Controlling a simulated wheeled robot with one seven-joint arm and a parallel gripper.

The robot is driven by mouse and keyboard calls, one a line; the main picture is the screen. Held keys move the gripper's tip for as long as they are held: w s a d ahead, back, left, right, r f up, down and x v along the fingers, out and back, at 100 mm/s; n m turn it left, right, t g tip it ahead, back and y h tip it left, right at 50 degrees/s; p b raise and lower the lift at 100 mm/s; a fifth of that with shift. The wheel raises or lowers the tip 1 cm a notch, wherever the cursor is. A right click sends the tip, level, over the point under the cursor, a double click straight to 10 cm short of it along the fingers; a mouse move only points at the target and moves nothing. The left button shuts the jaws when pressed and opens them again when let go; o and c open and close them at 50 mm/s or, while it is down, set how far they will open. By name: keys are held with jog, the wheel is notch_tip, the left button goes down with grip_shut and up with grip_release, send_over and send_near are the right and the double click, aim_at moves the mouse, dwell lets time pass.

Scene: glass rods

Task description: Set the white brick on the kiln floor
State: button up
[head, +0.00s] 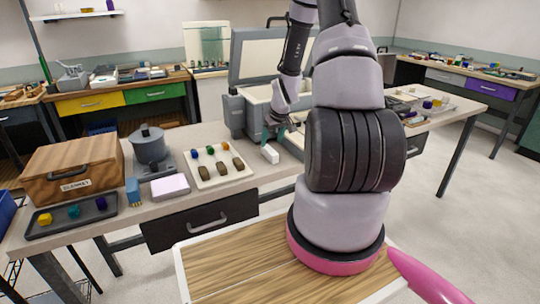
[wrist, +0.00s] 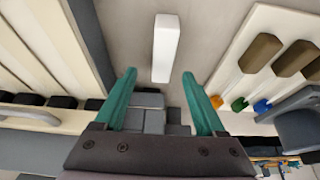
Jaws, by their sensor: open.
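The white brick (head: 270,153) lies on the table in front of the grey kiln (head: 235,118). In the wrist view the white brick (wrist: 166,48) lies lengthwise just beyond the fingertips, roughly between their lines. My gripper (head: 275,132) is at the brick's far side in the head view. In the wrist view my gripper (wrist: 159,75) has its two teal fingers spread with nothing between them. The kiln's lid (head: 265,58) stands open and its cream inside shows. My arm hides the kiln's right part, and its floor is not clearly visible.
A white tray (head: 220,181) with coloured-tipped rods lies left of the brick. Further left are a pot (head: 149,146), a pale pink block (head: 170,187), a blue item (head: 133,191), a wooden box (head: 62,158) and a dark tray (head: 100,214). Bare table surrounds the brick.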

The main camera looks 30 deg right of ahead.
aim_at(269, 149)
jog(key=shift+x, duration=2.95)
jog(key=shift+s+a+f, duration=0.1)
jog(key=shift+a+f, duration=0.05)
jog(key=shift+f, duration=0.1)
grip_shut()
